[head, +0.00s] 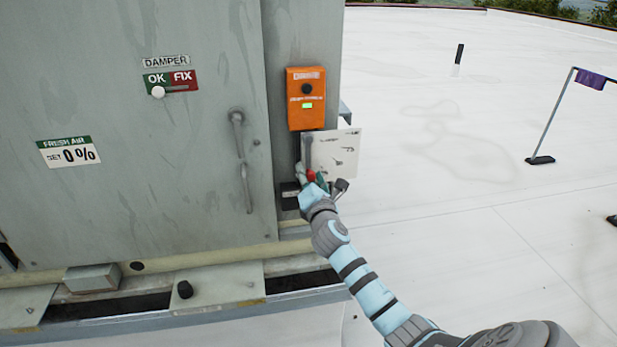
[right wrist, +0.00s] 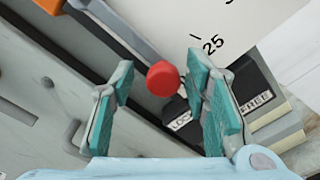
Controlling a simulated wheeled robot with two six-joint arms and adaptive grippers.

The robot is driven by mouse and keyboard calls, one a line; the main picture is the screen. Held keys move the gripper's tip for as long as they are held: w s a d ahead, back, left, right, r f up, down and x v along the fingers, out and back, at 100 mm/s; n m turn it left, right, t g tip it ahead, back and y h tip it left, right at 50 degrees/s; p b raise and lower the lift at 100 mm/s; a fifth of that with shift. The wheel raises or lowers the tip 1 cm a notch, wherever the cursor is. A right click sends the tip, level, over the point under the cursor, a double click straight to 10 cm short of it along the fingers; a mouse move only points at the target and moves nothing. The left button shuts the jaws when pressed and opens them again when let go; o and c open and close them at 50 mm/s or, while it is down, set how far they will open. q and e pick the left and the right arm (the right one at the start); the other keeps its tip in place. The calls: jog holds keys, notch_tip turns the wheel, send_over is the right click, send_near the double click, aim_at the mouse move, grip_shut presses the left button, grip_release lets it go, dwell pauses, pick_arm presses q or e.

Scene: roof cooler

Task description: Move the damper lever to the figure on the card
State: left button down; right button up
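The card (head: 68,151) on the grey cabinet reads FRESH AIR, SET 0%. The damper lever (right wrist: 122,28) is a grey bar with a red knob (right wrist: 163,78); the knob also shows in the head view (head: 311,175). Beside it is a white scale plate (head: 335,152); the figure 25 shows on it in the right wrist view (right wrist: 218,30). My right gripper (right wrist: 160,95) is open, its teal fingers apart on either side of the red knob, with gaps visible. In the head view the right gripper (head: 315,182) covers part of the lever's end. My left gripper is out of view.
A LOCK/FREE label (right wrist: 256,101) lies behind the right finger, partly hidden. The DAMPER OK/FIX slider's white knob (head: 158,92) is at OK. Open white roof lies right.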

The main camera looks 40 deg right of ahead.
jog(key=shift+s, duration=0.1)
jog(key=v, duration=1.2)
